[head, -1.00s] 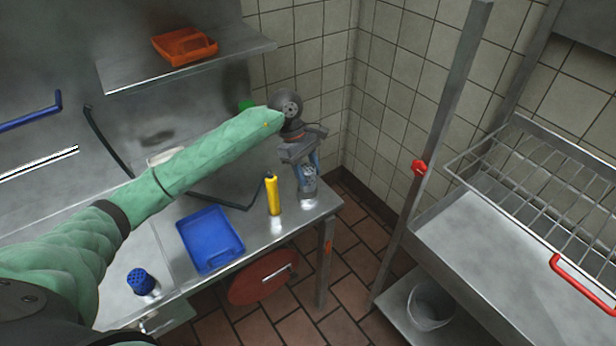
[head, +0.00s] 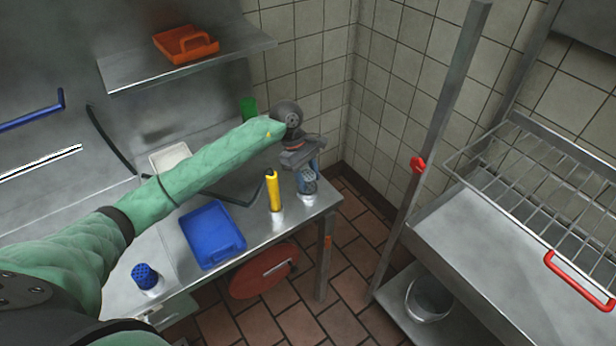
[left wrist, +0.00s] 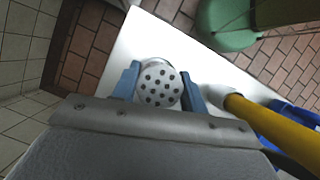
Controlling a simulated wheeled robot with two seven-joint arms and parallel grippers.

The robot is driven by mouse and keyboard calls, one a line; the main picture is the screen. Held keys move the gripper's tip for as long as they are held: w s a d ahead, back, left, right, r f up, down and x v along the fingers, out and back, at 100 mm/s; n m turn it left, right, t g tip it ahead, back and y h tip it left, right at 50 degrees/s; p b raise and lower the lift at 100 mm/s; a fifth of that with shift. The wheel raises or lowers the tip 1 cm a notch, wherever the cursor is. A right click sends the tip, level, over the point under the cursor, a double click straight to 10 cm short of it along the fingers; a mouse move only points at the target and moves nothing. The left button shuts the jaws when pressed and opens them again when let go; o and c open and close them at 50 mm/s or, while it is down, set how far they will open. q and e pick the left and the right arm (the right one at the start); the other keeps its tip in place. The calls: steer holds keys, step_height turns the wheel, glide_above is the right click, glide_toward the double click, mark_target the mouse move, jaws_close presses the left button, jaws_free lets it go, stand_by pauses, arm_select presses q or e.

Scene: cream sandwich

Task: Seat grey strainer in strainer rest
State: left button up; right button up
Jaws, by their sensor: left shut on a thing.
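The grey strainer (left wrist: 160,86), a round piece with a dotted top, sits between the two blue fingers of my left gripper (left wrist: 160,90) in the left wrist view. My left gripper is shut on it. In the head view this gripper (head: 308,180) points down over the far right corner of the steel table. A shiny metal piece (head: 307,197), which looks like the strainer rest, shows just below the fingers. The fingers hide most of the strainer there, and I cannot tell whether it is in the rest. My right gripper is not in view.
A yellow upright piece (head: 272,188) in a metal holder stands close left of the gripper. A blue tray (head: 211,236), a white container (head: 170,157), a green cup (head: 248,108) and a blue dotted piece (head: 145,276) are also on the table (head: 180,295).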

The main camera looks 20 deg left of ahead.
arm_select(q)
steer(key=o, duration=1)
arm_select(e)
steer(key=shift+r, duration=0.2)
arm_select(q)
steer(key=shift+r, duration=0.1)
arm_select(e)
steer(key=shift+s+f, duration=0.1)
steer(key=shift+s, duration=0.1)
arm_select(q)
steer(key=shift+r, duration=0.1)
steer(key=shift+w+a+r, duration=0.1)
steer(key=shift+a+r, duration=0.05)
steer(key=shift+r, duration=0.05)
steer(key=shift+w+a+r+b, duration=0.15)
steer(key=shift+a+r+b, duration=0.15)
steer(key=shift+r, duration=0.3)
steer(key=shift+b+v, duration=1.75)
steer(key=shift+v, duration=3.25)
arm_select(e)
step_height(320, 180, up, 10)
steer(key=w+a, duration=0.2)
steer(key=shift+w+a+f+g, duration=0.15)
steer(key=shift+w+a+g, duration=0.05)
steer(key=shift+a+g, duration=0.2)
